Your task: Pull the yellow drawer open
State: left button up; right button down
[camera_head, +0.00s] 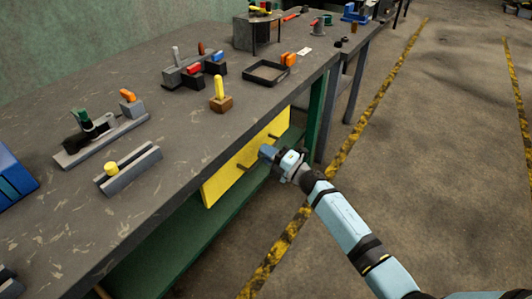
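The yellow drawer (220,183) has its flat front on the right side of the workbench, just under the top. Dark handle parts (243,167) stick out from this front. My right gripper (266,152) comes in from the lower right and is at the handle, close to the drawer front. The gripper's body hides its fingertips and part of the handle, so I cannot tell whether the fingers are shut on it. The drawer front appears roughly in line with the bench edge. My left gripper is not in view.
The dark workbench top (180,150) carries several tools and blocks, including a yellow-handled tool in a wooden block (221,103) and a black tray (267,74). A green lower shelf (190,240) runs below the drawer. The floor to the right, with yellow stripes (385,88), is clear.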

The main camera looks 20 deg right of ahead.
pick_arm(q)
jog(key=p, duration=0.4)
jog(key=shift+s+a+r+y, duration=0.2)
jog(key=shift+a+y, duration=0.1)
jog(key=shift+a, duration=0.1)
pick_arm(e)
jog(key=r+v, duration=0.2)
jog(key=v, duration=0.9)
jog(key=r+v, duration=0.2)
jog(key=v, duration=1)
jog(key=shift+s+d+r, duration=0.25)
jog(key=shift+s+d, duration=0.2)
jog(key=shift+s, duration=0.05)
jog(key=c, duration=1.2)
grip_release()
jog(key=v, duration=1.3)
jog(key=shift+s+d, duration=0.25)
jog(key=shift+s, duration=0.05)
jog(key=shift+f, duration=0.1)
